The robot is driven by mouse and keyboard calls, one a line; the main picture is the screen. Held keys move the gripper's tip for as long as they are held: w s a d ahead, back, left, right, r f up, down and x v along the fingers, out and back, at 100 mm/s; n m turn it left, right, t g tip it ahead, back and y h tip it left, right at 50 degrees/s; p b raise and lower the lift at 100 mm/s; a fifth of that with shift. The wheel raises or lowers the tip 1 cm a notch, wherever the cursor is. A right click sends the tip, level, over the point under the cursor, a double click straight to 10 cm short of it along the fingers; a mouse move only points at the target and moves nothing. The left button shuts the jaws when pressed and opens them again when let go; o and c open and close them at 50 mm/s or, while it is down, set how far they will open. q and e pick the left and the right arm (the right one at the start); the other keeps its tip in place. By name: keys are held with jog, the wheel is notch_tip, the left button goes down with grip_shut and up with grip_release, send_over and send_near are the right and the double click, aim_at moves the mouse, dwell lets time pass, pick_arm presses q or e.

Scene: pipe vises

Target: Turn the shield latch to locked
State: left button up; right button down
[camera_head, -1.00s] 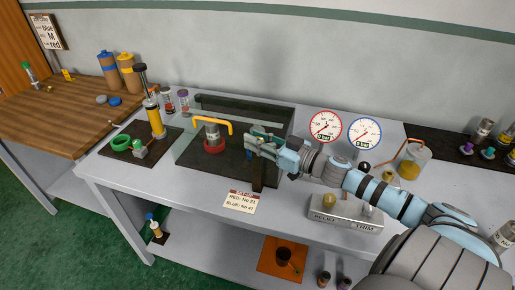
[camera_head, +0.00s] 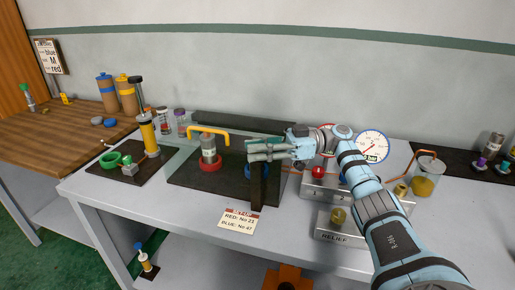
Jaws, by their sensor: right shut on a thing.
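My right gripper (camera_head: 258,151) reaches in from the right, about level, with its fingers at the top of a dark upright post (camera_head: 257,188) at the front of the dark vise plate (camera_head: 222,192). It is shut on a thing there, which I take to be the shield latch. The fingers hide most of it, so I cannot read its position. A long dark bar (camera_head: 235,124) of what seems to be the shield lies at the back of the plate. My left gripper is not in view.
A grey cylinder (camera_head: 208,150) in a red ring (camera_head: 209,164) stands left of the gripper, with a yellow bent handle (camera_head: 215,130) above. A blue ring (camera_head: 248,171) sits beside the post. A relief block (camera_head: 333,229) and a gauge (camera_head: 372,146) are right.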

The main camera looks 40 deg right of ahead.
jog(key=shift+f+n+g+b, duration=0.15)
jog(key=shift+n+g+b, duration=0.15)
jog(key=shift+g, duration=0.1)
jog(key=shift+y, duration=0.3)
jog(key=c, duration=1.3)
grip_release()
jog(key=shift+a, duration=0.1)
notch_tip(320, 180, up, 10)
